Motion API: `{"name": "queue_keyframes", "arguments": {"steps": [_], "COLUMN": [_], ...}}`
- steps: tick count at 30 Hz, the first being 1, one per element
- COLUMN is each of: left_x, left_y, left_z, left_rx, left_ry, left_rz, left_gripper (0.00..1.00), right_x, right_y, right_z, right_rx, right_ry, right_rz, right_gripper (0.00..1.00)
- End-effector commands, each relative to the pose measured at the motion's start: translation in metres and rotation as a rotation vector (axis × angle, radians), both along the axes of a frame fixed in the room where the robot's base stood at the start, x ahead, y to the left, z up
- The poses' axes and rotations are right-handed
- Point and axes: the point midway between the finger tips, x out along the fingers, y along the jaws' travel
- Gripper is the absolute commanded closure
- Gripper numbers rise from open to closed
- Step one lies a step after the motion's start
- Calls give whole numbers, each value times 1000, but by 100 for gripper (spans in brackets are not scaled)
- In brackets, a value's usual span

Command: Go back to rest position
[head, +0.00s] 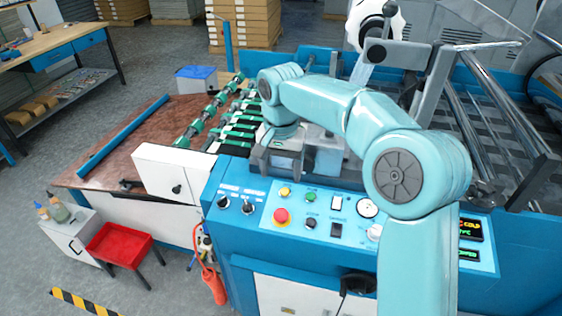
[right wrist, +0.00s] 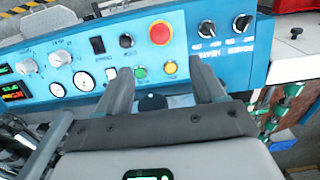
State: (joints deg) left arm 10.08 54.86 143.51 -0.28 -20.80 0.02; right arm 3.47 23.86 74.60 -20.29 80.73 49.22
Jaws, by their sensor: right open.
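My right gripper (head: 282,160) is over the back edge of the blue control panel (head: 260,215), at the end of my light-blue arm. In the right wrist view, its two grey fingers (right wrist: 163,82) are apart with nothing held between them. The panel's red button (head: 281,216), yellow button (head: 285,192) and green button (head: 311,197) lie in front of the gripper in the head view. In the right wrist view, the red button (right wrist: 160,33) shows beyond the fingertips. Contact between the fingers and the machine cannot be told. My left gripper is not in view.
The roller machine (head: 505,120) with metal bars stands right. Green-and-black rollers (head: 235,130) lie left of the gripper by a brown table (head: 125,150). A red stool (head: 118,243), white cabinet (head: 65,235) and workbench (head: 50,40) stand left. Grey floor is open between them.

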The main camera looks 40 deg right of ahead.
Motion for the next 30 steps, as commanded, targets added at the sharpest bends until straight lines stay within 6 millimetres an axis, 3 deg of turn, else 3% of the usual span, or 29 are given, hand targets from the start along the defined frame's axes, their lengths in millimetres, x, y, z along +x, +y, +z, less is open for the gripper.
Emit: {"name": "queue_keyframes", "arguments": {"steps": [3, 7, 30], "left_x": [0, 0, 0], "left_y": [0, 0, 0], "left_z": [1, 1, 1], "left_rx": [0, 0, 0], "left_ry": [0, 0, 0], "left_rz": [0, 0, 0], "left_gripper": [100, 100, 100], "right_x": [1, 0, -2], "right_y": [0, 0, 0], "right_z": [17, 24, 24], "right_rx": [-1, -1, 0], "right_ry": [-2, -1, 0], "right_rz": [1, 0, 0], "right_gripper": [31, 31, 31]}}
